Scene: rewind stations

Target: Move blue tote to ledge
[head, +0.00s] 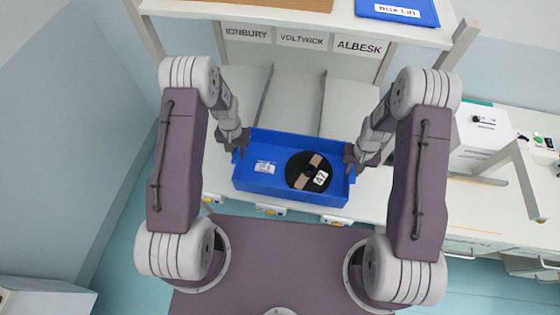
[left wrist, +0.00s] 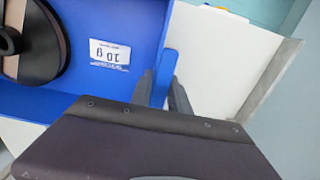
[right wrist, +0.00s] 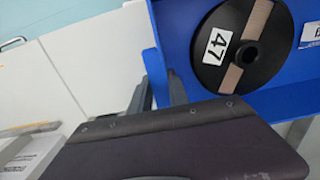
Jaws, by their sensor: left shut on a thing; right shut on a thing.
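The blue tote (head: 243,180) is held between my two arms in the middle of the head view, in front of the labelled lanes. A black reel (head: 299,170) with a tan band and a label reading 47 lies inside it, towards the right. A white label sits on the tote floor to the left. My left gripper (head: 239,152) is shut on the tote's left end wall; the left wrist view shows the fingers around the blue rim (left wrist: 165,78). My right gripper (head: 352,156) is shut on the right end wall, its fingers at the blue rim (right wrist: 155,75) in the right wrist view.
Behind are lanes split by dividers under signs IONBURY, VOLTWICK and ALBESK (head: 359,47). A shelf above holds a blue box lid (head: 398,11). A white machine (head: 485,138) stands on the right bench. Small devices (head: 270,210) line the front edge below the tote.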

